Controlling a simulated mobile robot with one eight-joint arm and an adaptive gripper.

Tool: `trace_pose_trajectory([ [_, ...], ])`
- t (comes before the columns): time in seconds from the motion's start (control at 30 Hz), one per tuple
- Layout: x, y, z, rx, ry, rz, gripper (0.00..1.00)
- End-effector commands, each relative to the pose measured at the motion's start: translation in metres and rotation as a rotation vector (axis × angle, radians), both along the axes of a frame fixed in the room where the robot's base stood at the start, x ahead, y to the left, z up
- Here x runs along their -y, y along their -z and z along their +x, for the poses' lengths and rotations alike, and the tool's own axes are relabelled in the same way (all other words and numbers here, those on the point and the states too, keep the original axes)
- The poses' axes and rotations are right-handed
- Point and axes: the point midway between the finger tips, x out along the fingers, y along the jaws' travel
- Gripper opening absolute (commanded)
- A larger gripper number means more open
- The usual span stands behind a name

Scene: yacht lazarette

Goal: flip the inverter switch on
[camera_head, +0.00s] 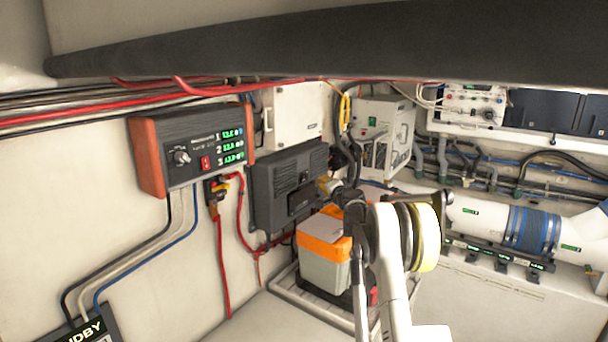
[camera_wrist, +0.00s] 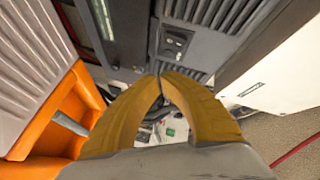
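The inverter (camera_head: 270,190) appears to be the dark grey finned box on the left wall. In the wrist view, a dark grey finned casing (camera_wrist: 205,52) fills the top middle, with a small black rocker switch (camera_wrist: 174,42) in a recessed panel. My gripper (camera_head: 322,187) is in front of the box's right part in the head view. In the wrist view my gripper's yellow fingers (camera_wrist: 160,77) meet at the tips, shut with nothing between them. The tips appear just below the switch in the picture; I cannot tell whether they touch the casing. The switch's position is unclear.
An orange-topped grey box (camera_head: 325,262) stands below the inverter. A charger panel (camera_head: 188,143) with a red switch hangs to the left. A white cabinet (camera_head: 293,112) is above. Red cables (camera_head: 243,215) run beside the inverter. A white machine (camera_head: 382,135) stands behind.

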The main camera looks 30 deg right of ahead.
Motion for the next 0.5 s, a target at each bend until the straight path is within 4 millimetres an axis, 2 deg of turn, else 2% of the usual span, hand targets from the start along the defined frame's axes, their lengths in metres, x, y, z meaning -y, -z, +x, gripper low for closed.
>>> trace_pose_trajectory([
  [0.2,-0.011,-0.003,0.025,0.000,-0.001,0.001,0.00],
  [0.5,-0.016,-0.005,0.038,0.000,0.000,0.000,0.00],
])
